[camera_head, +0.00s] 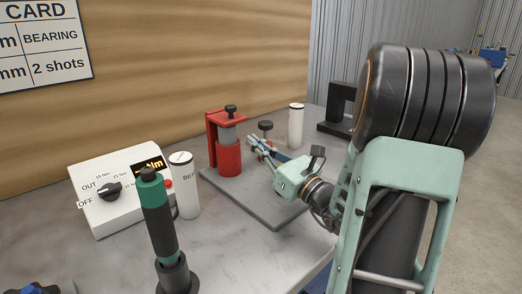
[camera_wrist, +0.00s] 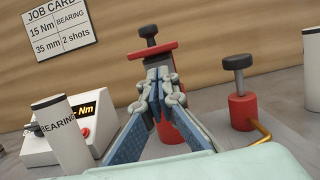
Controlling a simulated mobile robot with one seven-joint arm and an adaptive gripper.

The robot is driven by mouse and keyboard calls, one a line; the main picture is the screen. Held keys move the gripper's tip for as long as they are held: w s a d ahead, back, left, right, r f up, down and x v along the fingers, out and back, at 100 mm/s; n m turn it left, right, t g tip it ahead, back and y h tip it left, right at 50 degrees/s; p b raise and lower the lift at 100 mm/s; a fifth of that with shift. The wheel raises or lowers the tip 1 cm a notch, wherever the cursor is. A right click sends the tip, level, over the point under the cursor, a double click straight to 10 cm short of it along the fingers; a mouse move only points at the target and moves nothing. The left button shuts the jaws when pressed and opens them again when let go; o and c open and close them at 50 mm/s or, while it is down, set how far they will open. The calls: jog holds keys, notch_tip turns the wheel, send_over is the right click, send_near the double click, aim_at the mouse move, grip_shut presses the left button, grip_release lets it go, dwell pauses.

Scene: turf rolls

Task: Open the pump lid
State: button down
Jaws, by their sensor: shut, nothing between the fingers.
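A red stand (camera_head: 229,160) with a red top plate and a black knob (camera_head: 231,110) is on the grey base plate (camera_head: 240,198). In the wrist view its top plate (camera_wrist: 152,50) and knob (camera_wrist: 148,33) show behind my fingers. A smaller red cylinder (camera_wrist: 242,111) with a black knob (camera_wrist: 237,62) and a brass pipe stands to the right; its knob (camera_head: 265,126) shows in the head view. I cannot tell for certain which part is the pump lid. My gripper (camera_head: 252,143) is shut and empty, close in front of the red stand; contact is unclear. Its fingers (camera_wrist: 157,78) hide part of it.
A white control box (camera_head: 120,195) with a dial and a white BEARING cylinder (camera_head: 185,188) stand left. A green-black tool (camera_head: 157,215) stands upright in front. Another white cylinder (camera_head: 296,126) and a black block frame (camera_head: 338,112) stand behind. The bench front is partly clear.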

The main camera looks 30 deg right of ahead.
aim_at(234, 126)
jog(key=x, duration=0.5)
jog(key=shift+w, duration=0.35)
jog(key=shift+r, duration=0.15)
jog(key=shift+s+r+p, duration=0.1)
jog(key=shift+r+p, duration=0.2)
jog(key=shift+p, duration=0.65)
